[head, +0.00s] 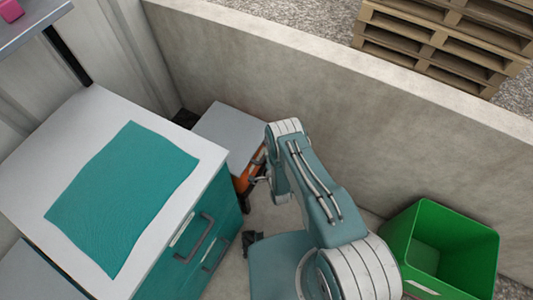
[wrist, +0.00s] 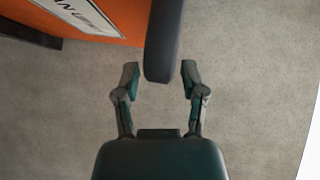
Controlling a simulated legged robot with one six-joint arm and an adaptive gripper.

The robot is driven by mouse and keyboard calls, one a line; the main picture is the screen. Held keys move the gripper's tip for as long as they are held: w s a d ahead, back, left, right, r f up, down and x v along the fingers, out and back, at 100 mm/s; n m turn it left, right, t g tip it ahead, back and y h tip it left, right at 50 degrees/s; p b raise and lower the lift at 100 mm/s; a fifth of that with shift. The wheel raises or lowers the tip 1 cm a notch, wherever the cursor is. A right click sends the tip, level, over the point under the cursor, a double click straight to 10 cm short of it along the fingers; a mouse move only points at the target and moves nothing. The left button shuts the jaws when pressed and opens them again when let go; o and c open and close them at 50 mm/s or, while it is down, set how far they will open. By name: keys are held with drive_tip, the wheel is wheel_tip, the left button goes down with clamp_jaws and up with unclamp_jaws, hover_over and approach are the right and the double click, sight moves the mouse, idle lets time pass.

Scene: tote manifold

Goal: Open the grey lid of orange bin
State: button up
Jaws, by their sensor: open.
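The orange bin (head: 243,181) stands in the gap between the teal cabinet and the concrete wall, mostly hidden under its grey lid (head: 229,132). The lid lies flat and closed on top. My gripper (head: 257,172) is at the bin's right side, near the lid's front right edge, partly hidden by my arm. In the wrist view the orange side of the bin (wrist: 128,18) with a white label fills the upper left. A dark grey edge, seemingly the lid's rim (wrist: 163,45), reaches down between the open fingertips (wrist: 160,76). Gaps show on both sides of it.
A teal cabinet (head: 190,262) with a white top and a teal cloth (head: 125,190) stands to the left. The concrete wall (head: 300,75) runs behind. A green open bin (head: 455,225) is at right. Wooden pallets (head: 440,40) lie beyond the wall.

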drive_tip(key=shift+w, duration=0.4)
clamp_jaws()
